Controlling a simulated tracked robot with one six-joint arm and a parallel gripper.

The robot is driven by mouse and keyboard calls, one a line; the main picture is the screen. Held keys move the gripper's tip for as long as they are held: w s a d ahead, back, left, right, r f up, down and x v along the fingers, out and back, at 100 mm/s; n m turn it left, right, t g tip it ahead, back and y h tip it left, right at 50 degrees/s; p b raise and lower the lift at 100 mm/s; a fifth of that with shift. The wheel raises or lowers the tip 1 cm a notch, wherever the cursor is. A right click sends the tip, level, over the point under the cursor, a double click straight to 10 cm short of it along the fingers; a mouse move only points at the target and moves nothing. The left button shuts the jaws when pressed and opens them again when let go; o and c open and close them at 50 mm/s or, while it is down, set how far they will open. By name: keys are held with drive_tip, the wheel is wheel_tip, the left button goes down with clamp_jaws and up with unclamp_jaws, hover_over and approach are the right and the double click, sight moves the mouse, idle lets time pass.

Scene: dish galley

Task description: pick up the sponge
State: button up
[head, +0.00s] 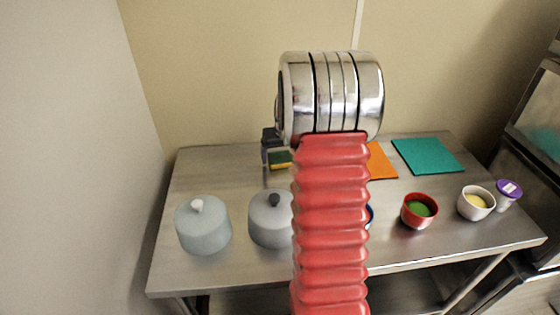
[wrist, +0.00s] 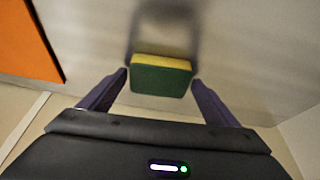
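The sponge (wrist: 160,80) is a small block with a yellow layer and a dark green layer. In the wrist view it lies at the centre, between the tips of my gripper (wrist: 160,76). The two purple fingers are spread wide, with a visible gap on each side of the sponge, so the gripper is open and empty. In the head view the sponge (head: 280,160) shows near the back of the steel table, left of my red arm. A dark part of my gripper (head: 267,146) shows just beside it; the rest is hidden behind my arm.
An orange board (head: 382,162) and a teal board (head: 427,155) lie to the right on the table (head: 235,270). Two lidded pots (head: 203,228) (head: 268,222) stand front left. A red bowl (head: 418,212), white bowl (head: 476,204) and purple-lidded cup (head: 507,197) stand right. A blue-rimmed item is mostly hidden.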

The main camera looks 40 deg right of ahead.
sight(282, 157)
drive_tip(key=c, duration=0.8)
drive_tip(key=shift+r, duration=0.1)
drive_tip(key=shift+c, duration=0.2)
wheel_tip(282, 157, up, 10)
idle(0.4)
drive_tip(key=o, duration=0.5)
drive_tip(key=shift+c, duration=0.2)
drive_tip(key=c, duration=0.4)
